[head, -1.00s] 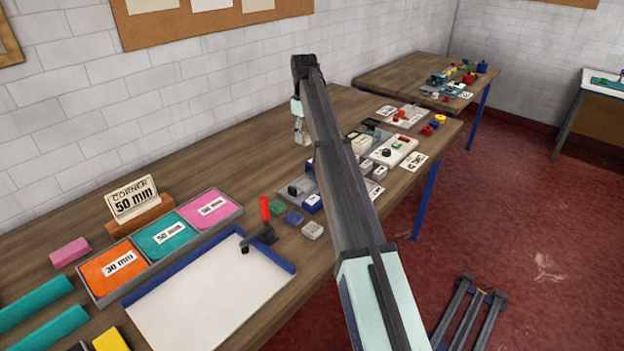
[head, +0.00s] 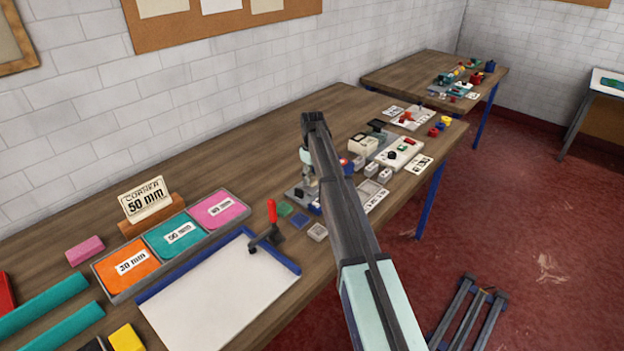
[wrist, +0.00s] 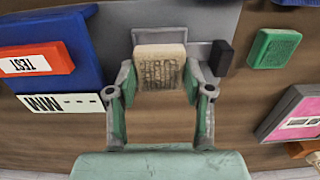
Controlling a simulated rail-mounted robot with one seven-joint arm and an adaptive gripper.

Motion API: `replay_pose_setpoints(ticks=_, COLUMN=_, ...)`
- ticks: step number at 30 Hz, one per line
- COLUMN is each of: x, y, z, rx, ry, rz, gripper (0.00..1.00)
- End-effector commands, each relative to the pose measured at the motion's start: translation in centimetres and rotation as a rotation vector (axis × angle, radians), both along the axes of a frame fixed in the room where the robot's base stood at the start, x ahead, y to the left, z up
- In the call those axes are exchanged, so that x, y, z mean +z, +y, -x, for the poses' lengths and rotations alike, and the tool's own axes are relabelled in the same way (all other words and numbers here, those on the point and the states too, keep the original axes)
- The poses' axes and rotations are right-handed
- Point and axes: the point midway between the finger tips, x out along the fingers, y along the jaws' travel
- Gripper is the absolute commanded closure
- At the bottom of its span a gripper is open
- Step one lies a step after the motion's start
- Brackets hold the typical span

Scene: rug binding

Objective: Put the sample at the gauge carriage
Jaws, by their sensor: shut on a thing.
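The sample, a beige block with dark woven-looking markings (wrist: 160,66), sits between the fingertips of my gripper (wrist: 159,82) in the wrist view. The fingers are shut on its two sides. Just beyond it is a grey plate (wrist: 222,18) with a paler grey piece behind the sample and a small black block (wrist: 221,58) to its right; this seems to be the gauge. In the head view my gripper (head: 309,183) is low over the same area, partly hidden by my arm. I cannot tell whether the sample touches the plate.
A blue body (wrist: 85,48) with a red TEST block (wrist: 37,60) and a white marked strip (wrist: 62,104) lies left in the wrist view. A green block (wrist: 274,48) lies right.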

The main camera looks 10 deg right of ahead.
Motion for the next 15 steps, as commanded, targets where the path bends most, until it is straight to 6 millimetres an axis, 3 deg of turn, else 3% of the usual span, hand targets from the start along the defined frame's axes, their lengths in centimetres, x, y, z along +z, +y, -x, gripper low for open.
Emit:
replay_pose_setpoints(ticks=5, x=-1.9, y=0.0, z=0.0, rx=0.000, ry=0.001, rz=0.001, gripper=0.78)
replay_pose_setpoints(ticks=15, x=-2.3, y=0.0, z=0.0, rx=0.000, ry=0.000, rz=0.000, gripper=0.78)
